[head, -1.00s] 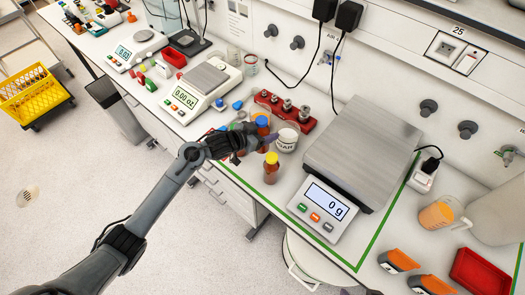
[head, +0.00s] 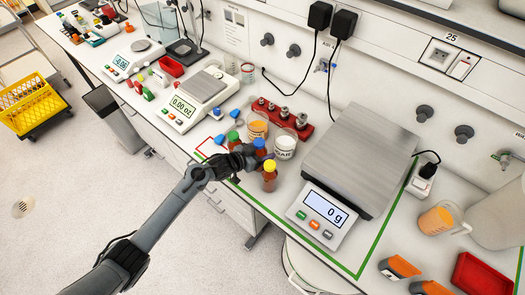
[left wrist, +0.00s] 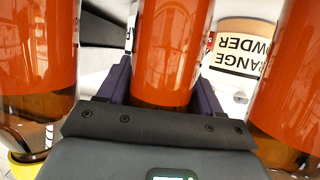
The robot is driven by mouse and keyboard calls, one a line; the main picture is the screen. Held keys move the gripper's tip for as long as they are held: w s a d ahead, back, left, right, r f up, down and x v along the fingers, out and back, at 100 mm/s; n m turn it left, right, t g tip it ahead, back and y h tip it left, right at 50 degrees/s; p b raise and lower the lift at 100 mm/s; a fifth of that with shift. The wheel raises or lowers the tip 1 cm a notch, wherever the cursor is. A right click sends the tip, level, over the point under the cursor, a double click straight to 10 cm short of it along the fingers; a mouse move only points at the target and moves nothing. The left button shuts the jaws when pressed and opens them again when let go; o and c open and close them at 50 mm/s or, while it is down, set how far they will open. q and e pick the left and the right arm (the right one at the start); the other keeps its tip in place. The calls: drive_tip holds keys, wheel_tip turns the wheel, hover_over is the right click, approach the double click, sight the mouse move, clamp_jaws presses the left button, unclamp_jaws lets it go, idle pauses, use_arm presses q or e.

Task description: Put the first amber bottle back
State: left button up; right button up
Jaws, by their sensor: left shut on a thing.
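An amber bottle with a blue cap (head: 259,144) is between the fingers of my left gripper (head: 250,160). In the left wrist view this bottle's orange-red body (left wrist: 167,50) fills the gap between the dark fingers (left wrist: 165,85). It looks upright; I cannot tell whether its base touches the bench. A yellow-capped amber bottle (head: 269,181) stands close on its right. A green-capped amber bottle (head: 233,144) stands close on its left, partly hidden by my gripper. Both neighbours flank the held bottle in the left wrist view. My right gripper is out of view.
A beaker of orange powder (head: 257,128) and a white sugar beaker (head: 285,145) stand just behind the bottles. A red weight holder (head: 283,112) is further back. A large scale (head: 325,208) reading 0 g stands to the right. A red outlined area (head: 207,149) lies left.

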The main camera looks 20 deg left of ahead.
use_arm(q)
drive_tip(key=shift+f, duration=0.1)
drive_tip(key=o, duration=1)
drive_tip(key=shift+c, duration=0.2)
drive_tip(key=v, duration=1.2)
drive_tip(key=s+d+n+g+y, duration=0.1)
drive_tip(key=s+n+g+y, duration=0.1)
drive_tip(key=s, duration=1.2)
drive_tip(key=s+d+n+g+y, duration=0.1)
drive_tip(key=s+g+y, duration=0.3)
drive_tip(key=s, duration=1)
drive_tip(key=shift+s+d+f+n+g+p, duration=0.2)
drive_tip(key=shift+d+n+g+p, duration=0.25)
drive_tip(key=shift+g, duration=0.55)
drive_tip(key=shift+w, duration=0.1)
